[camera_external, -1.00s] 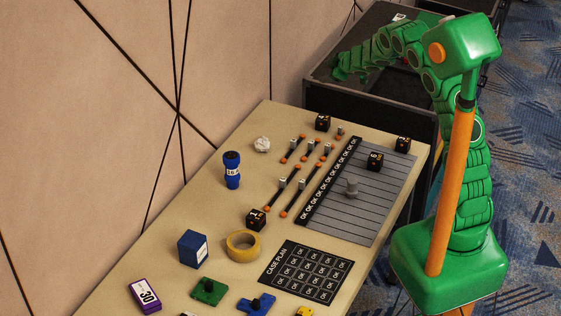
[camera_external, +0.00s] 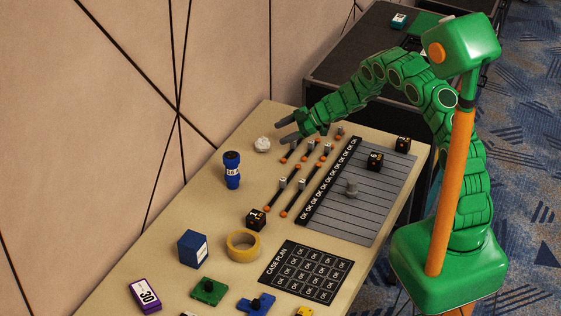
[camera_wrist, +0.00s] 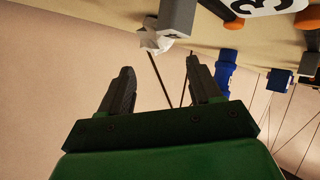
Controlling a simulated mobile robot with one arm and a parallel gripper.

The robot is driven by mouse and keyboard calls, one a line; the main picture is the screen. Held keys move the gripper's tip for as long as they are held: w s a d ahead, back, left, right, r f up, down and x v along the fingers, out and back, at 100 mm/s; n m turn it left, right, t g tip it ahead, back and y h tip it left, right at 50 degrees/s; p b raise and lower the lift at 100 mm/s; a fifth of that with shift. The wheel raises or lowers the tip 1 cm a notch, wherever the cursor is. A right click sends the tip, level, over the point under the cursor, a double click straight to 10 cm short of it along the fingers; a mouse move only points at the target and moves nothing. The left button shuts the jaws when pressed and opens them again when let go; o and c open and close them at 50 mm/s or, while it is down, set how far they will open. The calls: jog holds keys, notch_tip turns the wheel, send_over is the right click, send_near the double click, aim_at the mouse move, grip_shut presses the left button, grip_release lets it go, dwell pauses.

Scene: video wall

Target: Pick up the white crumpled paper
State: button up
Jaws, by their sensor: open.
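The white crumpled paper (camera_external: 262,144) lies on the tan table near its far left edge, in the external view. In the wrist view the paper (camera_wrist: 154,40) shows just beyond the fingertips, partly hidden by a grey block (camera_wrist: 177,17). My gripper (camera_external: 284,130) is open and empty, its fingers pointing left toward the paper, a short gap to the right of it. In the wrist view my gripper (camera_wrist: 160,72) has its two dark fingers spread apart, with the paper beyond the gap between them.
Short cables with grey and orange ends (camera_external: 297,143) lie under and beside my gripper. A blue bottle-like object (camera_external: 232,170) stands in front of the paper. A lined grey board (camera_external: 370,210) lies to the right. The wall (camera_external: 215,80) rises behind the table.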

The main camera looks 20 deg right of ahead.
aim_at(267, 139)
jog(key=shift+x, duration=1.05)
jog(key=shift+w+a+f, duration=0.3)
jog(key=shift+a+f, duration=0.45)
jog(key=shift+f, duration=0.05)
jog(key=shift+x, duration=1.75)
jog(key=shift+w+d+f, duration=0.15)
jog(key=shift+f, duration=0.05)
jog(key=c, duration=0.7)
